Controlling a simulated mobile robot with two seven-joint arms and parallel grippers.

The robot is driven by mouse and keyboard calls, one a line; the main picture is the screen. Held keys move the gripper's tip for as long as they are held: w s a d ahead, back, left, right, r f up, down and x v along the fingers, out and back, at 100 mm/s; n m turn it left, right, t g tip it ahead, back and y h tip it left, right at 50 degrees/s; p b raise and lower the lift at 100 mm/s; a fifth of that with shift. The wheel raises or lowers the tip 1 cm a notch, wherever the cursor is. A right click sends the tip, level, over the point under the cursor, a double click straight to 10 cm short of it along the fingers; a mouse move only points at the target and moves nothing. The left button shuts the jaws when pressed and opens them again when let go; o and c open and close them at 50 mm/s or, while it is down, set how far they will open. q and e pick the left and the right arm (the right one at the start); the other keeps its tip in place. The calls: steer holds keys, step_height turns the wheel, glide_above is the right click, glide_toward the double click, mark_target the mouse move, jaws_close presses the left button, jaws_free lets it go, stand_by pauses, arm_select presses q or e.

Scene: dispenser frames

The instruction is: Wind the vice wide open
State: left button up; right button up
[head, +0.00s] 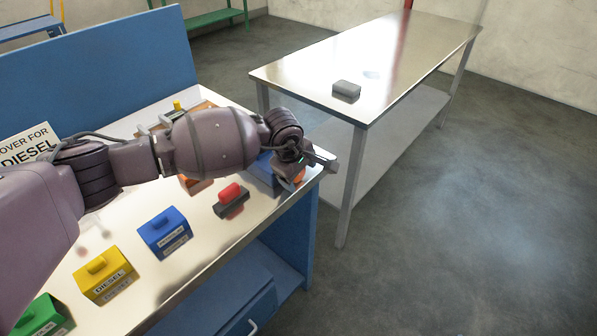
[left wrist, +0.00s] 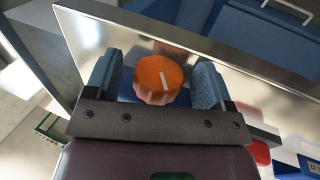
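The vice appears to be the blue body (head: 262,173) at the bench's right end, mostly hidden behind my left arm. An orange ribbed knob (head: 299,176) shows at its outer side, under my left gripper (head: 306,165). In the left wrist view the orange knob (left wrist: 158,80), with a white mark on its face, sits between the two blue-padded fingers of my left gripper (left wrist: 156,82). The fingers are open, with a gap on each side of the knob. The vice's jaws are hidden. My right gripper is in neither view.
On the bench (head: 204,253) stand a red-handled block (head: 231,198), a blue box (head: 165,232), a yellow diesel box (head: 106,276) and a green box (head: 43,318). A steel table (head: 420,50) with a grey block (head: 346,90) stands behind. The floor at right is clear.

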arm_select(q)
steer(key=shift+r, duration=0.25)
steer(key=v, duration=1)
steer(key=shift+r+p, duration=0.15)
steer(key=shift+p, duration=0.2)
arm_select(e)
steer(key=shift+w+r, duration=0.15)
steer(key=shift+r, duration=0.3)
